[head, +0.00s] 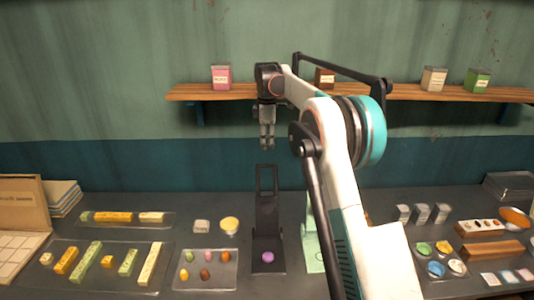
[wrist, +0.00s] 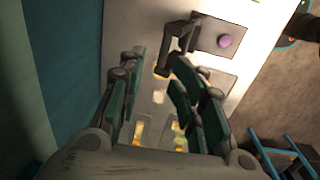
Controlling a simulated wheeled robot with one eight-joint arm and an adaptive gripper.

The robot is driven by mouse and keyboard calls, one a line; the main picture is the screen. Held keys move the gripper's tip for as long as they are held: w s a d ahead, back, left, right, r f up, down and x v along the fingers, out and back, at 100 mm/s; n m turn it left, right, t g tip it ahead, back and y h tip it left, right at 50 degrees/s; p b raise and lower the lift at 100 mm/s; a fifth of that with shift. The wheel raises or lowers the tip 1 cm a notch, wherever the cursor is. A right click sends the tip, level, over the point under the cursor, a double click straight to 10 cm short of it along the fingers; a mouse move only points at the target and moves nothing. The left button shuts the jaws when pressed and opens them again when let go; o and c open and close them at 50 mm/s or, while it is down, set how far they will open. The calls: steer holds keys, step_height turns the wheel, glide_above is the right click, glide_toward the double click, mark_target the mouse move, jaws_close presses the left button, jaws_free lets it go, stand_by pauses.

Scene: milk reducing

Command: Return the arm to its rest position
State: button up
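My arm (head: 340,175) is raised over the dark worktop (head: 210,210), and it bends toward the wall. My gripper (head: 267,148) hangs pointing down in the air, above and behind the black stand (head: 267,215), touching nothing. In the wrist view my gripper's two dark green fingers (wrist: 155,75) stand apart with an empty gap between them. The worktop shows past the fingers. A purple round piece (head: 267,257) lies on the base of the black stand, and it also shows in the wrist view (wrist: 225,41).
A wooden shelf (head: 420,93) with several small boxes runs along the wall behind my gripper. Clear trays (head: 205,284) with colored pieces lie at the left and front. A pale green stand (head: 311,245) stands beside the black one. A palette (head: 437,248) and blocks are at the right.

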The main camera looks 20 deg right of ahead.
steer(key=shift+s+r, duration=0.1)
steer(key=shift+r, duration=0.85)
steer(key=s+a+r+m+t+b, duration=0.15)
steer(key=s+a+m+b, duration=0.25)
steer(key=s, duration=0.8)
steer(key=s+a+r+m+t+b, duration=0.1)
steer(key=s+a+m+t+b, duration=0.2)
steer(key=s, duration=1)
steer(key=s+a+f+m+t+b, duration=0.1)
steer(key=s+f+m+b, duration=0.1)
steer(key=s+f, duration=0.6)
steer(key=s+a+f+m+t+b, duration=0.1)
steer(key=s+a+f+m+b, duration=0.1)
steer(key=s+f+m, duration=0.3)
steer(key=s+f+b, duration=0.1)
steer(key=s+f, duration=0.3)
steer(key=s, duration=0.5)
steer(key=shift+a, duration=0.25)
